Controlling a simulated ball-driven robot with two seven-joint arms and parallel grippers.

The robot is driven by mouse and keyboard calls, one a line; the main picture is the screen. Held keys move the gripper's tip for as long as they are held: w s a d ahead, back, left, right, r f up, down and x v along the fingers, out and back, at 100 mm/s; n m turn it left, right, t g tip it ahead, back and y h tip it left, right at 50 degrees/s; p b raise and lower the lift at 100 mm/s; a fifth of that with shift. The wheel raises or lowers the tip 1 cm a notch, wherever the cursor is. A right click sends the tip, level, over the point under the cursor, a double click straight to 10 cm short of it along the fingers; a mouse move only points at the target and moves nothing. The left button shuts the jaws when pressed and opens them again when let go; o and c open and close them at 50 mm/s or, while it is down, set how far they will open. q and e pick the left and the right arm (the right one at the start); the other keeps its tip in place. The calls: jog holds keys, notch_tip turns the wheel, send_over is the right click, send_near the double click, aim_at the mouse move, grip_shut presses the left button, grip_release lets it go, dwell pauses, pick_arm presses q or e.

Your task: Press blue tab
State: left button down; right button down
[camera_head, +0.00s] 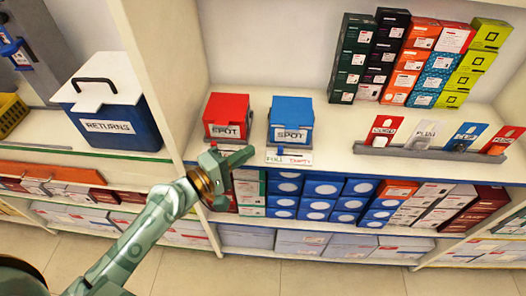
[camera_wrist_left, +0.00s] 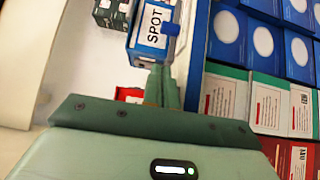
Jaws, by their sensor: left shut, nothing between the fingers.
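A small blue tab (camera_head: 280,150) sits at the shelf's front edge, in front of the blue SPOT box (camera_head: 291,112). In the left wrist view the blue tab (camera_wrist_left: 171,29) stands out beside the white SPOT label. My left gripper (camera_head: 248,153) is shut and empty, its fingers pointing right towards the tab along the shelf edge. In the left wrist view the fingertips (camera_wrist_left: 160,72) are below the tab, with a visible gap in the picture. The red SPOT box (camera_head: 228,108) is behind my gripper; its front edge area is partly hidden. My right gripper is out of view.
A FULL/EMPTY label strip (camera_head: 288,158) lies below the blue box. A rack of upright cards (camera_head: 430,152) and stacked boxes (camera_head: 362,60) stand to the right. A RETURNS bin (camera_head: 110,125) is at left. Boxes (camera_head: 320,195) fill the shelf below.

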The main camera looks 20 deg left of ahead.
aim_at(285, 161)
pick_arm(q)
jog(key=shift+w+d+p, duration=0.15)
jog(key=shift+w+d, duration=0.15)
jog(key=shift+d, duration=0.45)
jog(key=shift+w+d+p, duration=0.1)
jog(key=shift+w+d, duration=0.2)
jog(key=shift+d, duration=0.4)
jog(key=shift+w+d+p, duration=0.15)
jog(key=shift+w+d, duration=0.15)
jog(key=shift+d, duration=0.45)
jog(key=d, duration=0.2)
jog(key=w+d, duration=0.1)
jog(key=d, duration=0.1)
jog(key=shift+w+d+p, duration=0.2)
jog(key=shift+d+p, duration=0.05)
jog(key=shift+p, duration=0.15)
jog(key=shift+d, duration=0.1)
